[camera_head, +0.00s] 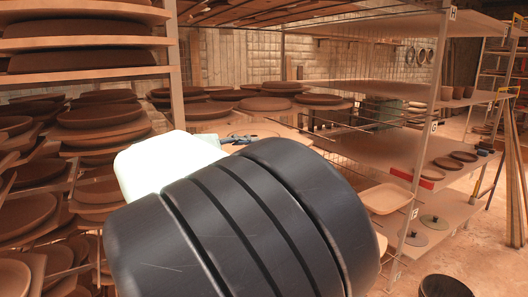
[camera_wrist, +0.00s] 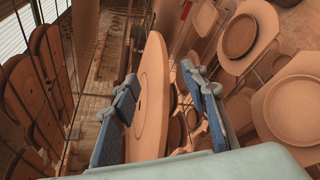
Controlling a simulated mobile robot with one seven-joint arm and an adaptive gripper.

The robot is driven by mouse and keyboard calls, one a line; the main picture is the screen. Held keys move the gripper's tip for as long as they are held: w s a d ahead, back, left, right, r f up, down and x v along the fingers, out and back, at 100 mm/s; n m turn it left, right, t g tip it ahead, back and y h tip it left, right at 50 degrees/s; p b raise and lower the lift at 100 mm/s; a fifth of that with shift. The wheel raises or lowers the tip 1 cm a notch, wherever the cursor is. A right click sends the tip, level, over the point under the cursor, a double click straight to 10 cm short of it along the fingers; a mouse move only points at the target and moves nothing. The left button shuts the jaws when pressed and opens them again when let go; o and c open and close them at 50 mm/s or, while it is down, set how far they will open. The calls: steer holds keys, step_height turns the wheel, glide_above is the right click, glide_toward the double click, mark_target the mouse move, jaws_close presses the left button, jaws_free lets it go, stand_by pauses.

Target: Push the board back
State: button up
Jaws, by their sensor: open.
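In the wrist view a tan board (camera_wrist: 152,100) with a rounded end and a small dark spot shows edge-on between the fingers of my gripper (camera_wrist: 161,76). The gripper is open, with one blue-padded finger on each side of the board. A gap shows between the board and the right finger; on the left I cannot tell whether the finger touches it. In the head view my black and white arm hides most of the gripper. A dark bit of the gripper (camera_head: 236,141) shows over a tan surface (camera_head: 256,130), probably a board.
Racks with stacked round pieces (camera_head: 105,115) stand at left. More round pieces (camera_head: 265,103) lie on boards behind my arm. A shelf unit (camera_head: 375,148) with bowls (camera_head: 452,92) stands at right. A tray (camera_head: 385,198) sits near its post. Open floor (camera_head: 480,260) shows at lower right.

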stand_by(0.3)
steer(key=p+x, duration=0.1)
steer(key=x, duration=0.9)
steer(key=shift+w+d+p, duration=0.25)
steer(key=shift+w+p, duration=0.1)
steer(key=shift+c, duration=0.3)
jaws_close()
